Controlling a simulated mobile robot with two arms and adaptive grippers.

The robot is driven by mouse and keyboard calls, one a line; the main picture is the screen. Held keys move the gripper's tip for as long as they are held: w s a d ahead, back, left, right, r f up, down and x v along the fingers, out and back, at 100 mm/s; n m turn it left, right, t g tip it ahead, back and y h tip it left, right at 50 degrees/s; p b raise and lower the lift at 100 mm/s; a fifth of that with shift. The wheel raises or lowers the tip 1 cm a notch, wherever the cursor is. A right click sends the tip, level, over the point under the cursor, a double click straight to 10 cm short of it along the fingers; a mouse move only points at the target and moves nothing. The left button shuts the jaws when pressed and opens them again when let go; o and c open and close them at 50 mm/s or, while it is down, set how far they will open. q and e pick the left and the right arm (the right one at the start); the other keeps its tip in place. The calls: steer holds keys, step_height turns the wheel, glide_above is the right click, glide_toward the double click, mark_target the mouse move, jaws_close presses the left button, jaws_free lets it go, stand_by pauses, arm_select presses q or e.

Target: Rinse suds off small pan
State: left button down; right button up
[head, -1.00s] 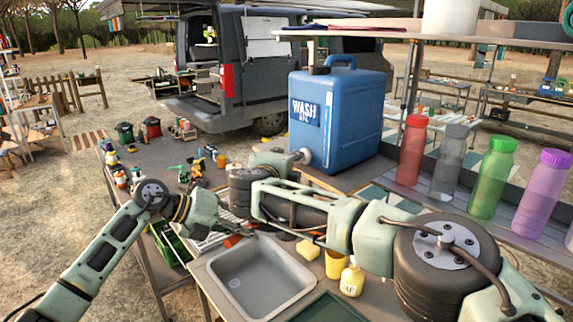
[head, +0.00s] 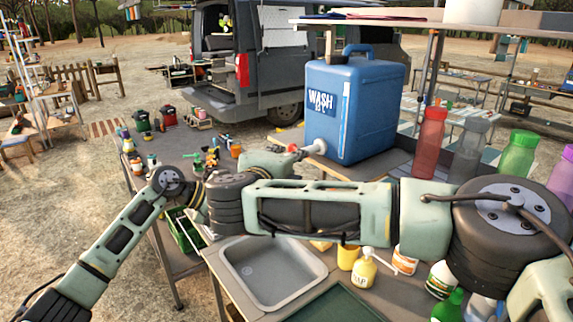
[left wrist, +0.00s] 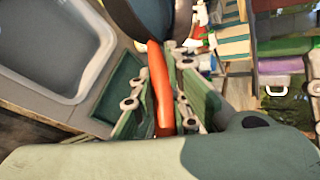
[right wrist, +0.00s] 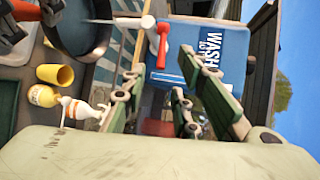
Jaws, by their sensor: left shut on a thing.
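The small pan (right wrist: 80,25) is dark, with its inside partly visible at the upper left of the right wrist view. In the left wrist view its dark edge (left wrist: 140,14) is at the top. My left gripper (left wrist: 163,110) is shut on the pan's orange-red handle (left wrist: 159,85). The blue WASH container (head: 357,110) has a pale spout with a red lever (right wrist: 163,48). A thin white stream runs from the spout into the pan. My right gripper (right wrist: 155,95) is open and empty, close to the spout and lever. In the head view my right arm hides the pan; suds cannot be made out.
The grey sink (head: 272,272) is set in the counter below my arms. A yellow cup (right wrist: 56,75) and a yellow soap bottle (right wrist: 42,95) stand beside it. Colored bottles, including a red one (head: 431,142), line the right side.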

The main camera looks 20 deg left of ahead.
steer(key=shift+s+r, duration=0.1)
steer(key=shift+s, duration=0.3)
steer(key=shift+c, duration=0.3)
